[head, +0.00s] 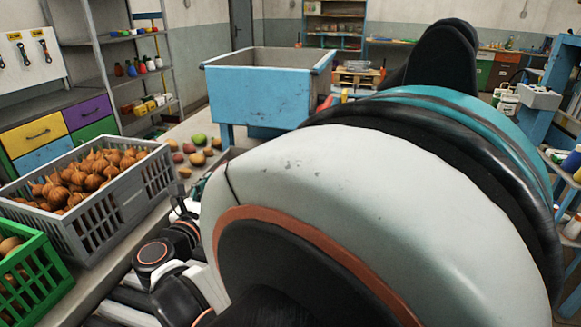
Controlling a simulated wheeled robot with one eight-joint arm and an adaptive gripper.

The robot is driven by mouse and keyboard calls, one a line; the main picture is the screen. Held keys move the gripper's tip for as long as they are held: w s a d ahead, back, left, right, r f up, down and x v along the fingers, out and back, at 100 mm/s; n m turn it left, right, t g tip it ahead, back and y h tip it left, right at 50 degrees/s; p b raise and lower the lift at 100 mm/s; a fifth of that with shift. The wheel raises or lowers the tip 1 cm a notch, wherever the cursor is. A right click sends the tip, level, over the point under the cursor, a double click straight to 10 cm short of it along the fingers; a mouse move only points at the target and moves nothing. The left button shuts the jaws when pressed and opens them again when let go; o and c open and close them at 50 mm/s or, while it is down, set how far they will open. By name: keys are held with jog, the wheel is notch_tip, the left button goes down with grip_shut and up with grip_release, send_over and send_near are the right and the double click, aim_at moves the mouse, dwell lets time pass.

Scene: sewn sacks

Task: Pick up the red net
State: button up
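I cannot make out a red net for certain. A small red patch (324,103) shows at the right of the blue bin, mostly hidden behind my arm; I cannot tell what it is. My own large white, black and teal arm links fill the middle and right of the head view and hide much of the table. Smaller links of mine lie at the lower left. A narrow dark part (179,200) there may belong to my gripper, but its fingers are not clear. I cannot see anything held.
A grey crate of onions (125,184) and a green crate (28,279) stand at left. Loose round produce (197,159) lies on the table (107,284) beyond. A blue bin (260,97) stands behind. Shelves line the left and right sides.

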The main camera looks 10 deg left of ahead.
jog(key=shift+r, duration=0.1)
jog(key=c, duration=1.3)
jog(key=shift+s+d, duration=0.1)
jog(key=shift+s, duration=0.05)
grip_shut()
